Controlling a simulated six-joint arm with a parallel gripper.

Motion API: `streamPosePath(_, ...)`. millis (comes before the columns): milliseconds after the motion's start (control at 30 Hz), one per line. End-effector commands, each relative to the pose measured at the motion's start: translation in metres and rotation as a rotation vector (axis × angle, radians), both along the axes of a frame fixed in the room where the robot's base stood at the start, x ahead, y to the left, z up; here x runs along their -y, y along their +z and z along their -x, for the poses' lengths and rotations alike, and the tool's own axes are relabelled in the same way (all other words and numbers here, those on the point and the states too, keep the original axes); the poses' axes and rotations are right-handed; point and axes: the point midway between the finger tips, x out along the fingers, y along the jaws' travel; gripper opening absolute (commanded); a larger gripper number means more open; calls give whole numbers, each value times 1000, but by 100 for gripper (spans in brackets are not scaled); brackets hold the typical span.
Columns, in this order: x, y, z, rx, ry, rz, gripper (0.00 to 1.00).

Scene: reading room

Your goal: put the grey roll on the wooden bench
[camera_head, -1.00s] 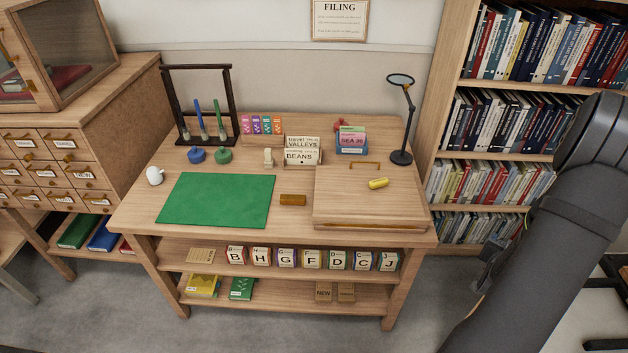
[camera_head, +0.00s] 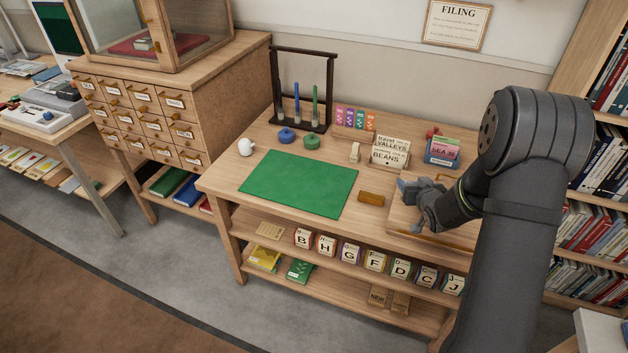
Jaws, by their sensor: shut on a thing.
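The wooden bench (camera_head: 225,182) stands in the middle, with a green mat on its top and shelves below. My gripper (camera_head: 408,187) is over the right part of the bench, low above the flat wooden box (camera_head: 398,220). A small blue-grey piece (camera_head: 402,187) shows at its fingertips and seems to be the grey roll, mostly hidden by the fingers. I cannot tell whether it touches the box. The yellow roll seen earlier on the box lid is not visible now; my arm covers that area.
The green mat (camera_head: 298,184) is bare. A white object (camera_head: 246,147) stands at left.

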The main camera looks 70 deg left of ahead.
Motion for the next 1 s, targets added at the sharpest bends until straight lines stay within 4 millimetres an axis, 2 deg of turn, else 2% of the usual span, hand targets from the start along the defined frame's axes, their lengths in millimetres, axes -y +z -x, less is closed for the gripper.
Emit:
streamPosePath(33,-22,2,22,3,54,-2,33)
streamPosePath(200,-78,7,92,3,209,-2,33)
streamPosePath(400,-119,11,157,2,337,0,33)
streamPosePath(500,-129,12,176,1,373,0,33)
streamPosePath(667,-140,8,194,1,395,-1,33)
streamPosePath(1000,-187,-37,250,-1,396,1,33)
